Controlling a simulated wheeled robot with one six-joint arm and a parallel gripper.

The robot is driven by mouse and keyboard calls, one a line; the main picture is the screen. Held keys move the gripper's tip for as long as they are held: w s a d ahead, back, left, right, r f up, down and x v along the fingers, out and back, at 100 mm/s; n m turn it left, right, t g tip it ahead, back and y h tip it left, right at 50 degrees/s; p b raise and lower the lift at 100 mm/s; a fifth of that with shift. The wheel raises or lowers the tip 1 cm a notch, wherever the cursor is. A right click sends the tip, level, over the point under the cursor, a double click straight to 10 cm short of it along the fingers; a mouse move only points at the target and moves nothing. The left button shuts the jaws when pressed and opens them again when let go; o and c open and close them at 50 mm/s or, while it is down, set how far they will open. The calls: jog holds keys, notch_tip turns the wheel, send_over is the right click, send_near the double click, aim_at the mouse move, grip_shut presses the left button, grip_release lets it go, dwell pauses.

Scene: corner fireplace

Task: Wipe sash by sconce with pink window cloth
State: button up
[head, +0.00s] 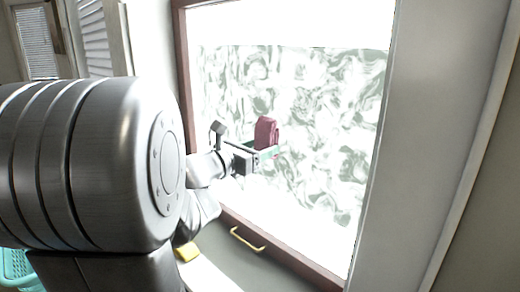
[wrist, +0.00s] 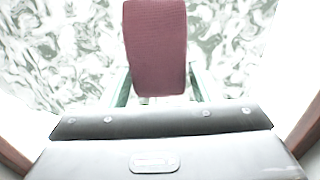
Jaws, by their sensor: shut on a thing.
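The pink window cloth (head: 266,133) is a folded, dark pink pad. My gripper (head: 266,154) is shut on it and holds it up in front of the window sash (head: 186,85). In the wrist view the cloth (wrist: 155,45) stands between the two greenish fingers of my gripper (wrist: 160,88). The sash has a dark red-brown frame and a pane (head: 320,120) covered with grey-green swirling smears, with a clear white band along its top. I cannot tell whether the cloth touches the glass. No sconce is recognisable in either view.
A yellow handle (head: 246,240) sits at the bottom of the sash. A yellow block (head: 187,252) lies on the sill below. A turquoise basket (head: 18,270) stands at the lower left. A pale wall post (head: 430,140) borders the window on the right. Shutters (head: 95,38) show at the upper left.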

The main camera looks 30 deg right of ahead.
jog(key=shift+w+a+p, duration=0.3)
jog(key=shift+w+a, duration=0.3)
jog(key=shift+w, duration=1)
jog(key=shift+w+a+p, duration=0.25)
jog(key=shift+w+a, duration=0.3)
jog(key=shift+w, duration=1.1)
jog(key=shift+w+a+p, duration=0.3)
jog(key=shift+w+a, duration=0.3)
jog(key=shift+w, duration=1)
jog(key=v, duration=0.6)
jog(key=shift+a, duration=0.1)
jog(key=v, duration=0.3)
